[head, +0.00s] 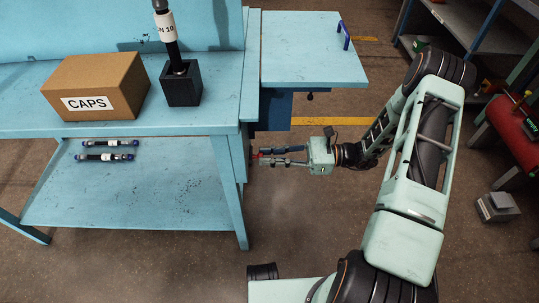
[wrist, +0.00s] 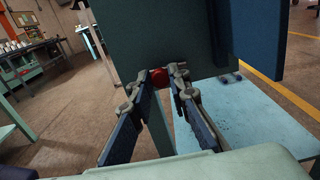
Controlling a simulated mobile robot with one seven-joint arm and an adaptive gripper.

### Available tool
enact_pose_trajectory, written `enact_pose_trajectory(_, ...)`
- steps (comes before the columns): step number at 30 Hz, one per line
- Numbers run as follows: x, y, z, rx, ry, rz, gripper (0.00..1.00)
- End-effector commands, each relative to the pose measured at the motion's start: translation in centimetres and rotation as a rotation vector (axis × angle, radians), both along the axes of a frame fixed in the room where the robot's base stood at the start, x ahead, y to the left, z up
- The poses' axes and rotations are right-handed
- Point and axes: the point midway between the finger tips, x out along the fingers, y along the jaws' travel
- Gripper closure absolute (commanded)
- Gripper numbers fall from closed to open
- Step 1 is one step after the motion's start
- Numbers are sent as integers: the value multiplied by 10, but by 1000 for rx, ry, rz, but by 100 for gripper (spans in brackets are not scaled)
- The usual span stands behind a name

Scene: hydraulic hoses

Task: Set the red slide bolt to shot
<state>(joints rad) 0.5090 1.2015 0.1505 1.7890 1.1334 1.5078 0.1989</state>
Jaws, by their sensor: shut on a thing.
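The red slide bolt shows only as a small round red knob (wrist: 160,77) at the edge of a dark blue-green panel in the wrist view. In the head view a speck of its red (head: 262,156) shows at my fingertips, beside the right side of the blue bench. My gripper (head: 262,158) reaches left to it, with its fingers nearly level. In the wrist view my gripper (wrist: 161,80) has one finger on each side of the knob and is shut on it. The bolt's rod and its seat are hidden, so I cannot tell its position.
The blue bench (head: 110,128) carries a CAPS box (head: 96,87) and a black block (head: 181,84) holding an upright hose. Two short hoses (head: 105,156) lie on its lower shelf (head: 130,200).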

Motion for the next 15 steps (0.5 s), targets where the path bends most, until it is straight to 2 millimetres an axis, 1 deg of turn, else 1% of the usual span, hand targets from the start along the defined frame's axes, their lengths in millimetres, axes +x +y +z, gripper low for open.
enact_pose_trajectory(5,0,0,0,0,0,0,100)
enact_pose_trajectory(8,4,-1,-1,0,-2,0,100)
enact_pose_trajectory(15,33,-2,-2,-1,-3,-1,100)
